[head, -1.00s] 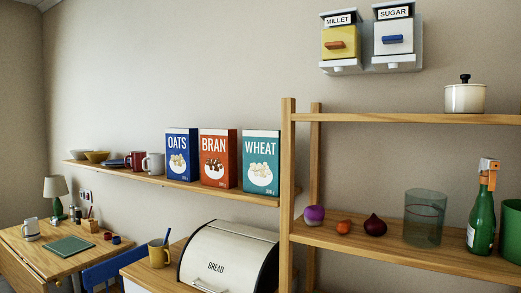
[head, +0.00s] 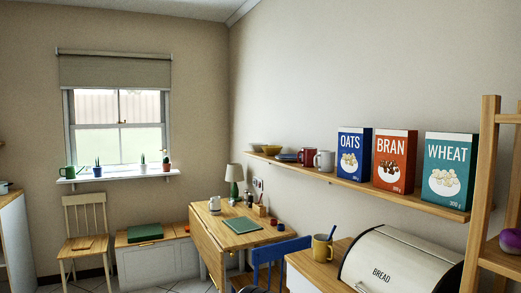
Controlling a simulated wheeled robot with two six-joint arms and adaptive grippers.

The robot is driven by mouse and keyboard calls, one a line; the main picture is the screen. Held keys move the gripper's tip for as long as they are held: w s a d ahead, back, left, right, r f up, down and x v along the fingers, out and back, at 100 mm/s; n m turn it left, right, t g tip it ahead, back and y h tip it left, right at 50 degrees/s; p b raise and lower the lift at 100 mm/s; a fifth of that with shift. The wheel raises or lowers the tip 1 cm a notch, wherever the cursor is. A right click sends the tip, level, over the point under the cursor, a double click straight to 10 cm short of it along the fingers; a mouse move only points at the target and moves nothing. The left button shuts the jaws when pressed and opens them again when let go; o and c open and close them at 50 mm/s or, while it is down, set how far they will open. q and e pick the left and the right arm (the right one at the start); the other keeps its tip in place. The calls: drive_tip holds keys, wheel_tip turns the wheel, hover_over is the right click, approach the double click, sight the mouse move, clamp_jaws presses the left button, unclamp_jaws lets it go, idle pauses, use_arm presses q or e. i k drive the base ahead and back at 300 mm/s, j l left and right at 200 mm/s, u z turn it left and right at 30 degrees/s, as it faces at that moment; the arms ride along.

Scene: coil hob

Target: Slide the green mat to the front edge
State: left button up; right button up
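A flat dark green mat (head: 242,225) lies on top of the wooden table (head: 208,240) in the middle distance. It is near the middle of the tabletop and looks thin. A second flat green thing (head: 145,232) lies on a low bench to the left of the table; I cannot tell whether it is a mat or a cushion. Neither of my grippers shows in the head view.
A blue chair (head: 275,262) is at the table's right. Floor shows at lower left.

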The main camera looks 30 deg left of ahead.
sight(243, 225)
drive_tip(key=u, duration=1.25)
drive_tip(key=i+j, duration=0.1)
drive_tip(key=i, duration=0.15)
